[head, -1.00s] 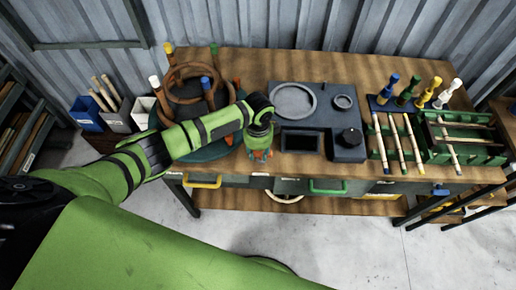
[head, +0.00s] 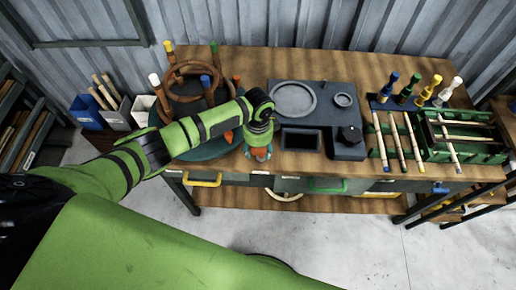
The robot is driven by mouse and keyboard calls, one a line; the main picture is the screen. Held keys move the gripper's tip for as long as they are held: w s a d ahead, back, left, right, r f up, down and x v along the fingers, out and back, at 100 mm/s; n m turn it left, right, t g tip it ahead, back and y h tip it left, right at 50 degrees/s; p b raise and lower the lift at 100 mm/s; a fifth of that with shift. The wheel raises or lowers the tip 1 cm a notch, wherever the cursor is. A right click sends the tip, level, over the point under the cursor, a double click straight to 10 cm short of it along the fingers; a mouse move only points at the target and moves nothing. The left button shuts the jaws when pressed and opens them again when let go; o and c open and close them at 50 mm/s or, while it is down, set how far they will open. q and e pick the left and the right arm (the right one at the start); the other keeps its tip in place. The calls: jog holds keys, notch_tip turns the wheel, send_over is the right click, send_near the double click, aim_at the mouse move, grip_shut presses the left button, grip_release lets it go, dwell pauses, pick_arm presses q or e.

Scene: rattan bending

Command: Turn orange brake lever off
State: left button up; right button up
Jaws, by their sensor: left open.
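The bending turntable, a dark green round base (head: 205,153), stands on the left part of the workbench with upright pegs and a coiled rattan ring (head: 192,68). A small orange piece (head: 229,136), which looks like the brake lever, shows at the base's right edge, partly hidden by my left arm. My left gripper (head: 261,154) points down over the bench front, just right of that piece and apart from it. It is open and empty, with orange-coloured tips. Whether the lever is on or off cannot be told. My right gripper is out of view.
A dark grey station (head: 348,150) with a ring, a basin and a knob stands right of my left gripper. Green racks (head: 470,158) with sticks and coloured-handled tools are further right. Blue, grey and white bins (head: 87,121) stand at the left.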

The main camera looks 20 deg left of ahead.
aim_at(258, 152)
pick_arm(q)
notch_tip(258, 152, up, 11)
jog(key=shift+r, duration=0.15)
dwell(0.6)
